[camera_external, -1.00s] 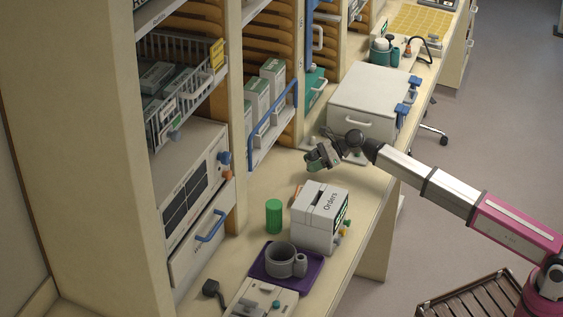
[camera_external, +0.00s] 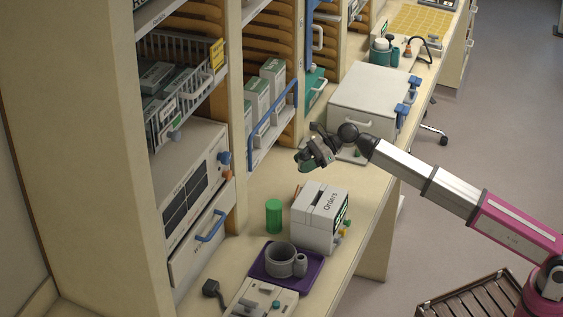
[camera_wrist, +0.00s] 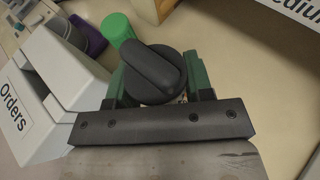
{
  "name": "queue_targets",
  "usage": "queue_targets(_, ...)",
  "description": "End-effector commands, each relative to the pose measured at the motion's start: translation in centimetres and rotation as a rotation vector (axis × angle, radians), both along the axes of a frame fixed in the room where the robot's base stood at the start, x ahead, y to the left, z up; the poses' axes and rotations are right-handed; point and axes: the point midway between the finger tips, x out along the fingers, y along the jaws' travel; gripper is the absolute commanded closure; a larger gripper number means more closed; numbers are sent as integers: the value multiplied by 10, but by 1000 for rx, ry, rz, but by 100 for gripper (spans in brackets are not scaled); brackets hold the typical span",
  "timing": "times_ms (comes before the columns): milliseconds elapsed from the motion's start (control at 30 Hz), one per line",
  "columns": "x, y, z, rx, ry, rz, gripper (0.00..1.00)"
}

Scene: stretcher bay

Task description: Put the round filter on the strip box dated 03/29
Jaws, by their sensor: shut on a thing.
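My gripper (camera_external: 306,161) hangs above the counter, behind and slightly left of the Orders box. In the wrist view its green fingers (camera_wrist: 158,92) are shut on a dark grey round piece with a raised bar across it (camera_wrist: 155,73), which looks like the round filter. Its underside is hidden. White and green boxes, likely strip boxes, stand on the shelf (camera_external: 257,98) to the left of my gripper. More such boxes lie in the wire basket (camera_external: 157,77). Their dates are too small to read, so I cannot tell which is dated 03/29.
The Orders box (camera_external: 312,222), a green cylinder (camera_external: 274,216) and a purple tray (camera_external: 313,270) with a grey mug (camera_external: 280,260) stand on the counter. A blue rail (camera_external: 272,122) fronts the box shelf. A white chest (camera_external: 368,98) stands behind. Counter left of my gripper is clear.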

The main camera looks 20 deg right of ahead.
Motion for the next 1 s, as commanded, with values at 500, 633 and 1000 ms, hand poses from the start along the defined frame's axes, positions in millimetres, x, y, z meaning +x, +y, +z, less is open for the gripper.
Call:
queue_targets(500, -1, 2, -64, 0, 0, 10, 76)
queue_targets(633, -1, 2, -79, 0, 2, 9, 76)
queue_targets(1000, -1, 2, -97, 0, 1, 9, 76)
